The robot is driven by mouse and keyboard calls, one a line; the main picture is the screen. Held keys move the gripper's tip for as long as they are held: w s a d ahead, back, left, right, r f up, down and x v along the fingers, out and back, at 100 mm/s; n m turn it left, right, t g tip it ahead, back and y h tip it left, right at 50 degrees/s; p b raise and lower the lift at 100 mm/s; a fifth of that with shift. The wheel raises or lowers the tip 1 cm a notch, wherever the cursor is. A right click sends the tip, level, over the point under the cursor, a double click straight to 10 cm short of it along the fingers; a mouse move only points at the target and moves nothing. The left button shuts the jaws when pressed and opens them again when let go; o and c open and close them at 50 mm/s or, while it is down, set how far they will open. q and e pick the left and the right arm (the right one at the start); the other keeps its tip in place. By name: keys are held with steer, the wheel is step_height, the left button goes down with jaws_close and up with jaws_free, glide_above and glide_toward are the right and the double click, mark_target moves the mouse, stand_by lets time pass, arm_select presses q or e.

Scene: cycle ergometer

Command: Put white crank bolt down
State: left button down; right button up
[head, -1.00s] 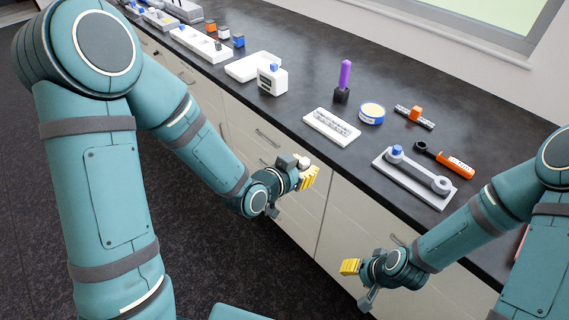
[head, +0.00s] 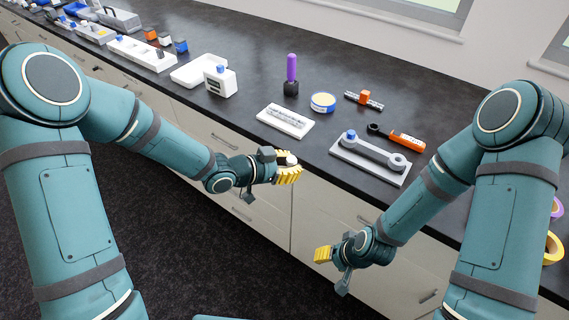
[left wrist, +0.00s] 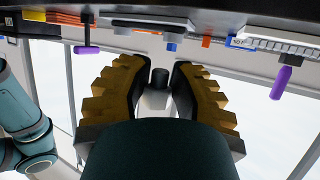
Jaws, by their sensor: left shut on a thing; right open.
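My left gripper (head: 285,170) is shut on the white crank bolt (head: 287,159) and holds it in the air in front of the counter's drawers, near the edge. In the left wrist view the bolt (left wrist: 157,95) sits between the yellow ribbed fingers, with a dark end and a white body. My right gripper (head: 328,255) is open and empty, lower down in front of the drawers. A grey crank arm (head: 372,152) lies on a light plate (head: 346,155) on the counter, with a blue bolt (head: 351,135) at its left end.
Tape rolls (head: 553,248) stand at the right.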

arm_select(q)
steer(key=w+d+r+n+t+y, duration=0.2)
steer(key=r+n+t+y, duration=0.4)
steer(key=r+n+y, duration=0.3)
steer(key=w+n+y, duration=0.1)
steer(key=n+y, duration=0.1)
steer(key=shift+r+n+y, duration=0.3)
steer(key=shift+r, duration=0.05)
stand_by(1.0)
